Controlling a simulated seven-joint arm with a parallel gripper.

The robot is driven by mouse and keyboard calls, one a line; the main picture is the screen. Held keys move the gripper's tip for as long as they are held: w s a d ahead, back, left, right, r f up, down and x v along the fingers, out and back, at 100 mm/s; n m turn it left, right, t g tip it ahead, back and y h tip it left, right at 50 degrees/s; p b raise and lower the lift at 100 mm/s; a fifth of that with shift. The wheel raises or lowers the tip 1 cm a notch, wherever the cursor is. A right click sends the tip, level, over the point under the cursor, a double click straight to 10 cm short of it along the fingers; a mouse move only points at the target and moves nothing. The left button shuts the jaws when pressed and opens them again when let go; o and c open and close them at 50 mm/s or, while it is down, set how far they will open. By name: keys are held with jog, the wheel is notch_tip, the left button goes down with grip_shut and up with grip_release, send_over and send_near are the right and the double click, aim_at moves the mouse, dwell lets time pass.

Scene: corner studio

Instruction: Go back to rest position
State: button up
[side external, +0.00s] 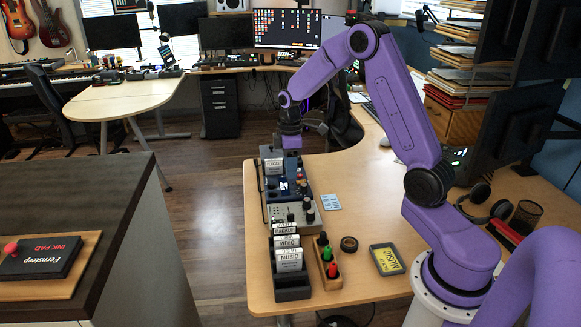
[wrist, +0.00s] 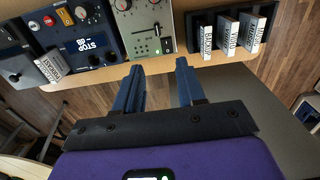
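My gripper (side external: 290,148) is above the far end of the row of devices on the wooden desk (side external: 350,165). In the wrist view, the two blue fingers of my gripper (wrist: 157,72) are apart with nothing between them. A white labelled block (wrist: 48,67) stands on the dark blue device at the left of the wrist view, clear of the fingers. The same white block (side external: 273,166) shows just left of and below my gripper in the side view. The fingertips are hard to make out in the side view.
A dark blue device with a small screen (side external: 284,186) and a grey mixer (side external: 292,214) lie below my gripper. A black rack (side external: 293,291) holds several white labelled blocks.

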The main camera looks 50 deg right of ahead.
jog(key=s+a+r+n, duration=0.1)
jog(key=s+a+r, duration=0.2)
jog(key=s+a, duration=0.4)
jog(key=s+a+r+n, duration=0.1)
jog(key=s+a+r, duration=0.3)
jog(key=a, duration=0.6)
jog(key=s+a+r+n, duration=0.1)
jog(key=s, duration=2)
jog(key=shift+s+a+n, duration=0.25)
jog(key=shift+a+n, duration=0.05)
jog(key=shift+a, duration=0.05)
jog(key=shift+r, duration=0.1)
